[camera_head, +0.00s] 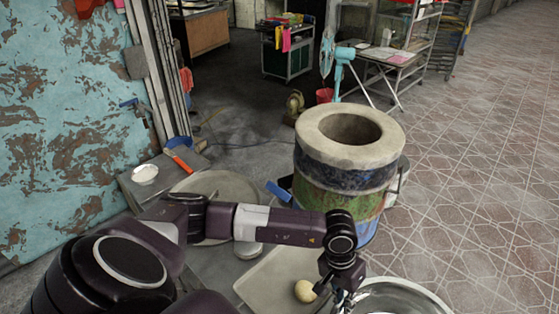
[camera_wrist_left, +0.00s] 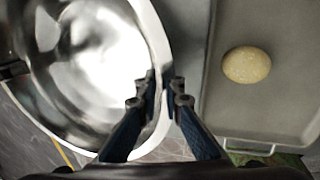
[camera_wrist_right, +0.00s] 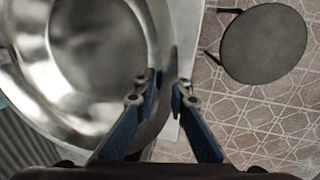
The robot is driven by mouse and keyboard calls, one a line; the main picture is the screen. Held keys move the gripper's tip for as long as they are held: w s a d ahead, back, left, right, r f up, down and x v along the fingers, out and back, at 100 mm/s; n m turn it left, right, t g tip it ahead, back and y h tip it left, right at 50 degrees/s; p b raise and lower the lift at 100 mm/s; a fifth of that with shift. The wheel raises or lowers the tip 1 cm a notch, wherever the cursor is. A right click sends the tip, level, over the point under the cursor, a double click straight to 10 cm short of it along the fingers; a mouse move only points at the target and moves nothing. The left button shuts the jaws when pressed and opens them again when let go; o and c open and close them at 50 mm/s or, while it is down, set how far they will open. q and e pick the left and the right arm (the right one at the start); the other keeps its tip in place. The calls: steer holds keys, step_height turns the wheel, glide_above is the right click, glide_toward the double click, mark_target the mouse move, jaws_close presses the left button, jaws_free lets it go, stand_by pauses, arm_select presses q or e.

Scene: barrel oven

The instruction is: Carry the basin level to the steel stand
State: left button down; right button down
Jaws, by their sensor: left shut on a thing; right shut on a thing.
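The basin (camera_head: 400,298) is a shiny, round steel bowl, cut off by the bottom edge of the head view. My left gripper (camera_head: 343,292) is shut on its rim. In the left wrist view, the fingers (camera_wrist_left: 166,82) pinch the rim of the basin (camera_wrist_left: 85,60), whose inside looks bare. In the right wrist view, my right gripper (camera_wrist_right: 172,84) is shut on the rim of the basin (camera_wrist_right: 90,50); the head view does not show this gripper. I cannot tell whether the basin rests on anything. I cannot pick out the steel stand with certainty.
A grey tray (camera_head: 268,271) with a pale dough ball (camera_head: 305,291) lies close beside the basin. The barrel oven (camera_head: 350,180) stands beyond it. A round dark stool top (camera_wrist_right: 263,43) shows in the right wrist view. The tiled floor (camera_head: 480,180) at right is open.

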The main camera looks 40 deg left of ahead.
arm_select(q)
steer(key=shift+a+f+b, duration=0.1)
steer(key=shift+f+b, duration=0.3)
steer(key=shift+f, duration=0.1)
arm_select(e)
steer(key=shift+f, duration=0.55)
arm_select(q)
steer(key=c, duration=2.1)
jaws_free()
steer(key=shift+s+r, duration=0.1)
arm_select(e)
steer(key=c, duration=1.9)
jaws_free()
steer(key=shift+s+d+r, duration=0.1)
steer(key=shift+c, duration=0.2)
steer(key=shift+r, duration=0.1)
arm_select(q)
steer(key=v, duration=1.2)
arm_select(e)
steer(key=v, duration=1.1)
steer(key=shift+r, duration=0.45)
